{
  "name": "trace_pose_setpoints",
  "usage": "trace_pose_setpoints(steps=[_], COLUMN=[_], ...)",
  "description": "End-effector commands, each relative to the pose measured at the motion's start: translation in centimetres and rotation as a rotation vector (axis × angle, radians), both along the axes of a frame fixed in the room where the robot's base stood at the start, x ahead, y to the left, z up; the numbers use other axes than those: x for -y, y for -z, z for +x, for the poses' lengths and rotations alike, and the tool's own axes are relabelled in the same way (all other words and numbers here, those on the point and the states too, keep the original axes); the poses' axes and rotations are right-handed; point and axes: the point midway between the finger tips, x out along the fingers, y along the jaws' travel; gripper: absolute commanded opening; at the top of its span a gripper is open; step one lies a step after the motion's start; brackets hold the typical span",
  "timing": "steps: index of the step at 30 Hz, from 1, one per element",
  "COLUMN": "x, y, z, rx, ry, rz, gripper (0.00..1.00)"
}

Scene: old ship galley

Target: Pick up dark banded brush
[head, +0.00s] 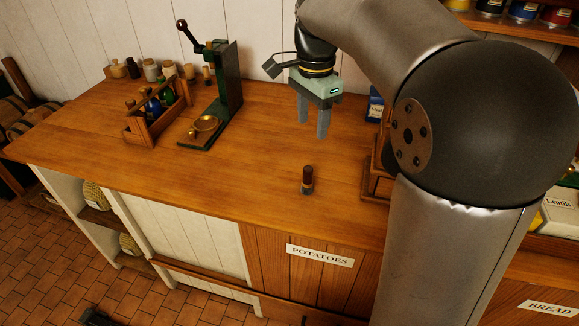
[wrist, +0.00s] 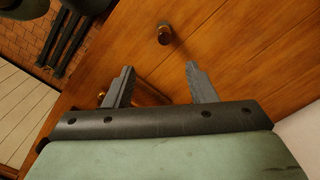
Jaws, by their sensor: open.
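The dark banded brush (head: 308,178) looks like a small, dark brown upright cylinder with a greyish lower part. It stands alone on the wooden counter (head: 270,150), near its front edge. In the wrist view the brush (wrist: 164,36) shows from above, beyond the fingertips and apart from them. My gripper (head: 312,128) hangs above the counter, farther back than the brush. Its two grey fingers are spread and point down. In the wrist view the gap between the fingers (wrist: 161,78) holds nothing.
A wooden box with drawers (head: 376,185) stands right of the brush, partly hidden by my arm. At left are a bottle carrier (head: 143,128), a dark green stand with a brass dish (head: 207,124), and several small jars (head: 151,70). The counter around the brush is clear.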

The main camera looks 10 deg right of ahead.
Motion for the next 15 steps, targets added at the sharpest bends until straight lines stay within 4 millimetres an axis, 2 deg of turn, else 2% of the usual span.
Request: trace_pose_setpoints(steps=[2, 5, 15], x=[0.1, 0.1, 0.1], y=[0.1, 1.4, 8.7], z=[0.5, 0.5, 0.5], rx=[-0.002, -0.004, -0.004], ry=[0.033, 0.041, 0.037], rz=[-0.001, -0.001, -0.001], gripper=[0.51, 0.51, 0.51])
